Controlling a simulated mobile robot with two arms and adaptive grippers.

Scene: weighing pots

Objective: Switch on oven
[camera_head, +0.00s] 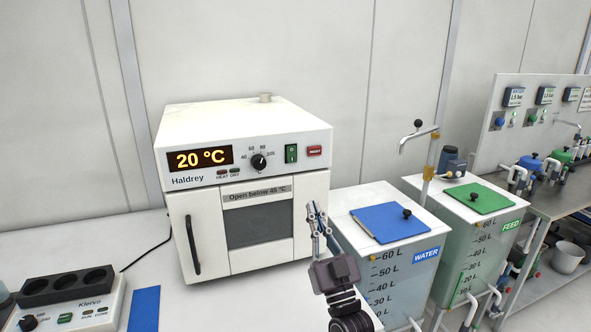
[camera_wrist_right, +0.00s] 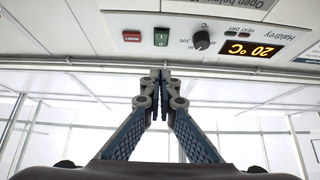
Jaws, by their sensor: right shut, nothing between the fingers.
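The white oven (camera_head: 180,130) stands on the bench with its door shut. Its display (camera_head: 199,158) reads 20 °C. The panel holds a black dial (camera_head: 259,162), a green rocker switch (camera_head: 291,153) and a red reset button (camera_head: 314,151). The upside-down right wrist view also shows the green switch (camera_wrist_right: 161,37), red button (camera_wrist_right: 131,36) and dial (camera_wrist_right: 201,40). My right gripper (camera_head: 316,208) is shut and empty, in front of the oven's right side and below the switch in the head view. Its fingertips (camera_wrist_right: 164,76) appear apart from the switch. My left gripper is out of view.
Right of the oven stand a water tank (camera_head: 360,205) with a blue lid and a feed tank (camera_head: 450,235) with a green lid. A device (camera_head: 100,305) with a black block sits at the lower left. Bare bench lies left of the oven.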

